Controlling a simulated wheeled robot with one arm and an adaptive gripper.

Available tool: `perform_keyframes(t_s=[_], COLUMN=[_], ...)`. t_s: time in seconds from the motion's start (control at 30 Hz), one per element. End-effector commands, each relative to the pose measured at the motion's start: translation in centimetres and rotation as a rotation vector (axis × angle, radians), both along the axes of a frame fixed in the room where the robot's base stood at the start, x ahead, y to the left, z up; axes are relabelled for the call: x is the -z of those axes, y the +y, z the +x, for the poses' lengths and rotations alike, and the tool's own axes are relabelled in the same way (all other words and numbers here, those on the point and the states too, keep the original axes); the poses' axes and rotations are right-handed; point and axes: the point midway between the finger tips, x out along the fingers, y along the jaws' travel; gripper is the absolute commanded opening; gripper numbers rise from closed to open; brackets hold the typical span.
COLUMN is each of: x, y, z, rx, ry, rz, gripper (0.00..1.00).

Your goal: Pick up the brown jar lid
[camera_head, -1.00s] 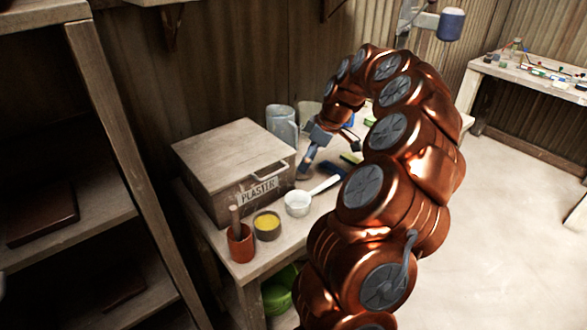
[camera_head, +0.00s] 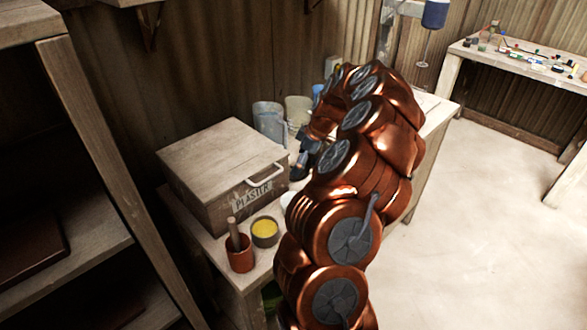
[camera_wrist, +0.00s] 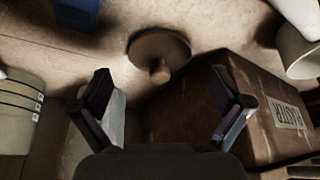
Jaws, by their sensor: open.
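The brown jar lid (camera_wrist: 160,48) shows in the wrist view as a round disc with a knob, lying on the pale table top (camera_wrist: 215,18). It sits just beyond my gripper (camera_wrist: 162,95) and roughly between its two fingers as seen. The fingers are spread wide with nothing between them, and they do not touch the lid. In the head view my gripper (camera_head: 300,160) is partly hidden by my arm, right of the plaster box, and I cannot make out the lid there.
The plaster box (camera_head: 220,165) stands close beside my gripper; it also fills the lower right of the wrist view (camera_wrist: 200,110). A clear jug (camera_head: 270,122), a yellow-filled pot (camera_head: 265,231) and a red pot (camera_head: 240,255) stand around it. A blue object (camera_wrist: 77,12) lies near the lid.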

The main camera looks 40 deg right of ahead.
Motion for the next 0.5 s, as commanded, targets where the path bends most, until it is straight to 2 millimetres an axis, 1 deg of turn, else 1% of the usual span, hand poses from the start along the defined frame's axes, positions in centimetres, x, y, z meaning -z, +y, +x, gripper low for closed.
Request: perform_keyframes(t_s=[0.1, 0.2, 0.4, 0.43, 0.5], x=[1.3, 2.0, 2.2, 2.2, 2.2], y=[0.2, 0.3, 0.3, 0.3, 0.3], z=[0.4, 0.7, 0.7, 0.7, 0.7], rx=[0.001, 0.003, 0.004, 0.004, 0.004], ry=[0.002, 0.001, -0.001, -0.001, -0.001], rz=[0.002, 0.0, -0.002, -0.002, -0.001], gripper=[1.0, 1.0, 1.0, 0.99, 0.92])
